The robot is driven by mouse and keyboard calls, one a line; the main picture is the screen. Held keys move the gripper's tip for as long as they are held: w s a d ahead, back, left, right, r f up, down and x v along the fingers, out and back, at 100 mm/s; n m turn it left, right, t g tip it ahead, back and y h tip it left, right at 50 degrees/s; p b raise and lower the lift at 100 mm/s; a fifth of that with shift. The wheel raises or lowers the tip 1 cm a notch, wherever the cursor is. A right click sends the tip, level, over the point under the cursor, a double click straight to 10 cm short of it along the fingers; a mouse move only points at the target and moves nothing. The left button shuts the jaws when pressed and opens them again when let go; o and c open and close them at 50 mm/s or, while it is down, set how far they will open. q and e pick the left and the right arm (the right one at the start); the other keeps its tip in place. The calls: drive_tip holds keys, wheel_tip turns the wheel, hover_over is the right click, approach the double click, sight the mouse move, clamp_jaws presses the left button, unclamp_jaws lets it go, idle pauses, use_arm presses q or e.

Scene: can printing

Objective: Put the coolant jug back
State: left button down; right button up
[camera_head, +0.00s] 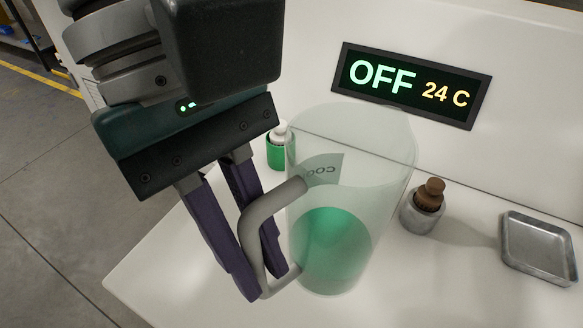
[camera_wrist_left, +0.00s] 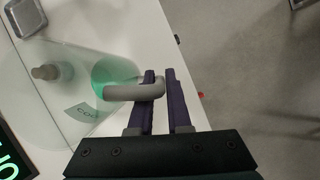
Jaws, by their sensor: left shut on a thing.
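The coolant jug (camera_head: 350,190) is a clear, tall vessel with green liquid in its lower part, a grey handle on its left side and a partly readable label. It stands roughly upright over the white worktop; I cannot tell whether its base touches. My left gripper (camera_head: 262,285) is shut on the jug's grey handle. In the left wrist view the jug (camera_wrist_left: 112,72) lies left of the fingers, and the left gripper (camera_wrist_left: 160,85) has the handle between its purple fingers. My right gripper is not in view.
A green container with a white cap (camera_head: 277,150) stands behind the jug. A metal pot with a brown top (camera_head: 424,208) and a shallow metal tray (camera_head: 538,246) are to the right. A display (camera_head: 410,84) on the back panel reads OFF 24 C. The front worktop (camera_head: 440,295) is clear.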

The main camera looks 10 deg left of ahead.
use_arm(q)
wheel_tip(320, 180, down, 11)
drive_tip(key=b, duration=0.1)
idle(0.4)
drive_tip(key=c, duration=0.9)
unclamp_jaws()
drive_tip(key=shift+f, duration=0.15)
drive_tip(key=shift+o, duration=0.2)
drive_tip(key=v, duration=1.2)
